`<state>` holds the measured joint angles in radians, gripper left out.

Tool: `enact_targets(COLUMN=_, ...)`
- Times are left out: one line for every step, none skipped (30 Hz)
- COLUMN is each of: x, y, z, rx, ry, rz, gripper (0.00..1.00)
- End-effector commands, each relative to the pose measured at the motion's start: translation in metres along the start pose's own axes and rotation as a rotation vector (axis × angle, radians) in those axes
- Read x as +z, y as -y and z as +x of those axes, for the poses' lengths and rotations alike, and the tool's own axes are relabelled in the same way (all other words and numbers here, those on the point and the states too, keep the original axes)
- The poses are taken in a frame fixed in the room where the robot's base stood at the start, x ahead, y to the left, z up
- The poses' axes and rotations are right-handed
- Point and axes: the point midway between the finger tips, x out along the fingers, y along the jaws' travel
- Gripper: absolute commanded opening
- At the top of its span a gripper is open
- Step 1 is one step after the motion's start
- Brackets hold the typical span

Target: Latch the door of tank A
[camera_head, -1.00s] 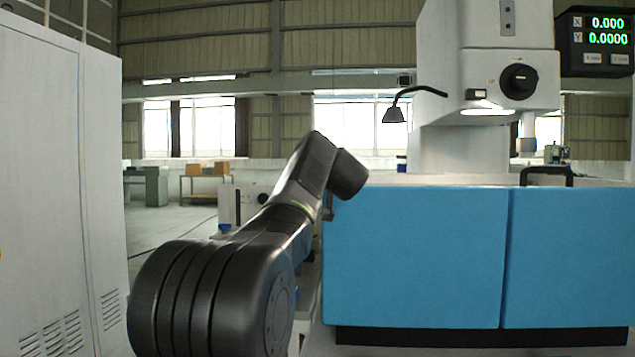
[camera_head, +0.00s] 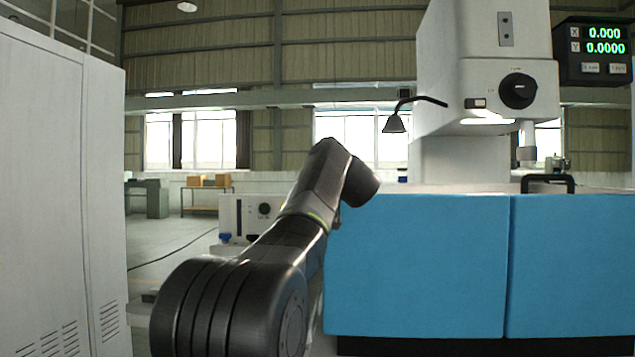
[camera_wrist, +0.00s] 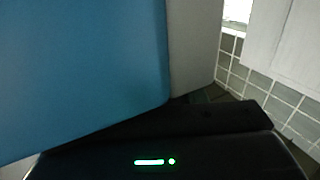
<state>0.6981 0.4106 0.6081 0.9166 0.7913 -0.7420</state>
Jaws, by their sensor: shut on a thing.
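The blue front of the machine's tank has a wide left panel (camera_head: 415,265) and a right panel (camera_head: 570,265), with a narrow seam between them. No tank letter is readable. My arm reaches up to the upper left edge of the left panel; its end there hides what lies behind it. In the wrist view a large blue panel (camera_wrist: 80,70) fills the left, close up, beside a grey surface (camera_wrist: 195,45). My gripper's dark housing (camera_wrist: 155,150), with a green light, spans the bottom. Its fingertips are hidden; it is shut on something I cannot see. No latch is visible.
A tall pale cabinet (camera_head: 60,190) stands close on the left. A black handle (camera_head: 548,182) stands on the tank's top edge. A lamp (camera_head: 394,123) hangs above. Open floor (camera_head: 165,235) lies between cabinet and tank; a white unit (camera_head: 245,217) stands behind my arm.

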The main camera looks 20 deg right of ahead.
Motion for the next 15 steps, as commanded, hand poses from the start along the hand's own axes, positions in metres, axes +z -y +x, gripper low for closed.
enact_targets(x=0.0039, y=-0.0006, z=0.0005, rx=-0.001, ry=0.007, rz=0.002, gripper=0.44)
enact_targets(x=0.0038, y=-0.0005, z=0.0005, rx=-0.001, ry=0.007, rz=0.002, gripper=0.49)
enact_targets(x=0.0034, y=-0.0005, z=0.0004, rx=-0.001, ry=0.006, rz=0.002, gripper=0.57)
enact_targets(x=0.0031, y=-0.0004, z=0.0004, rx=-0.001, ry=0.006, rz=0.002, gripper=0.59)
enact_targets(x=0.0027, y=-0.0004, z=0.0003, rx=-0.001, ry=0.005, rz=0.001, gripper=0.59)
enact_targets(x=0.0023, y=-0.0003, z=0.0003, rx=0.0, ry=0.004, rz=0.001, gripper=0.59)
enact_targets(x=0.002, y=-0.0002, z=0.0002, rx=0.0, ry=0.004, rz=0.001, gripper=0.59)
enact_targets(x=0.0018, y=-0.0002, z=0.0002, rx=0.0, ry=0.003, rz=0.001, gripper=0.59)
enact_targets(x=0.0015, y=-0.0001, z=0.0002, rx=0.0, ry=0.003, rz=0.001, gripper=0.59)
enact_targets(x=0.0013, y=-0.0001, z=0.0001, rx=0.0, ry=0.002, rz=0.001, gripper=0.59)
enact_targets(x=0.0011, y=-0.0001, z=0.0, rx=0.0, ry=0.002, rz=0.001, gripper=0.59)
enact_targets(x=0.0009, y=-0.0001, z=-0.0006, rx=0.0, ry=0.002, rz=0.0, gripper=0.59)
enact_targets(x=0.0008, y=-0.0001, z=-0.0016, rx=0.0, ry=0.002, rz=0.001, gripper=0.59)
enact_targets(x=0.0006, y=-0.0001, z=-0.0031, rx=0.0, ry=0.001, rz=0.001, gripper=0.59)
enact_targets(x=0.0004, y=-0.0002, z=-0.0062, rx=0.001, ry=0.001, rz=0.001, gripper=0.59)
